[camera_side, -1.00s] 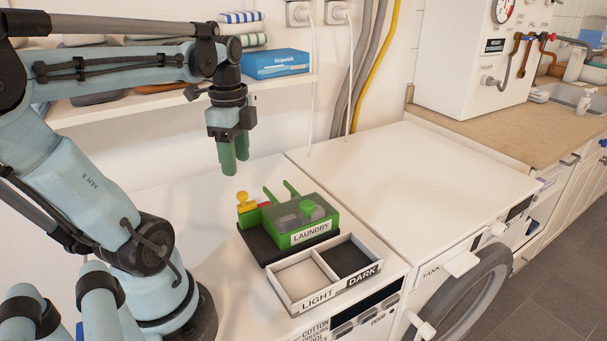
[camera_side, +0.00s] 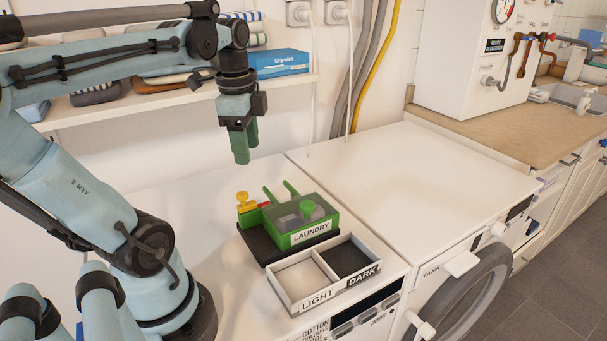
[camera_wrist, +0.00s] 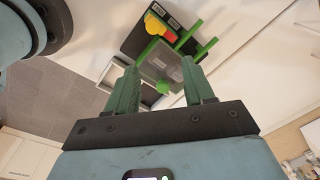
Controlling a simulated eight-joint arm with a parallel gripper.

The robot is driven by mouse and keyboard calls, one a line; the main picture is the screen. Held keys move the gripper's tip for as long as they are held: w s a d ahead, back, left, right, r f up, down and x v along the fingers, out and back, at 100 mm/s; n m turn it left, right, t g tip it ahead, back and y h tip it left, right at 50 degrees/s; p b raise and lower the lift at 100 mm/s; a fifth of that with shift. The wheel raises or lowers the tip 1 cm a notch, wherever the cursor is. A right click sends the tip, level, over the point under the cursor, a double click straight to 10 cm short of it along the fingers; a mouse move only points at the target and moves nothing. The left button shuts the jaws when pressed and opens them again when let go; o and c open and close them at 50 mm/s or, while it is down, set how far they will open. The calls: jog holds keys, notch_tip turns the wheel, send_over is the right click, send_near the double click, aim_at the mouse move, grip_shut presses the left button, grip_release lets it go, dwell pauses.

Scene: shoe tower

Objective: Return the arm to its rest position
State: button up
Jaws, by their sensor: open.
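My gripper (camera_side: 244,150) hangs above the white machine top, behind the laundry toy in the side view, with its fingers pointing down. It holds nothing that I can see. In the wrist view the two green fingers (camera_wrist: 156,88) are apart, with the toy visible between and beyond them. The green laundry toy (camera_side: 310,234) stands on a black base, with a clear cover and a yellow knob (camera_side: 243,198). It also shows in the wrist view (camera_wrist: 161,62). The LIGHT and DARK tray (camera_side: 352,285) sits in front of it, with both compartments looking empty.
A wall shelf (camera_side: 150,110) with shoes, rolled towels and a blue box (camera_side: 280,63) is close behind my arm. A second white machine top (camera_side: 410,180) to the right is clear. A counter with a white boiler (camera_side: 465,60) stands farther right.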

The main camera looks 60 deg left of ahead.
jog(key=w+d+f+n+t, duration=0.3)
jog(key=d+n, duration=0.1)
jog(key=d, duration=0.3)
jog(key=w+d+f+n+t, duration=0.3)
jog(key=w+d, duration=0.1)
jog(key=d, duration=0.3)
jog(key=shift+d+f+n+h, duration=0.3)
jog(key=shift+d+f+n, duration=0.1)
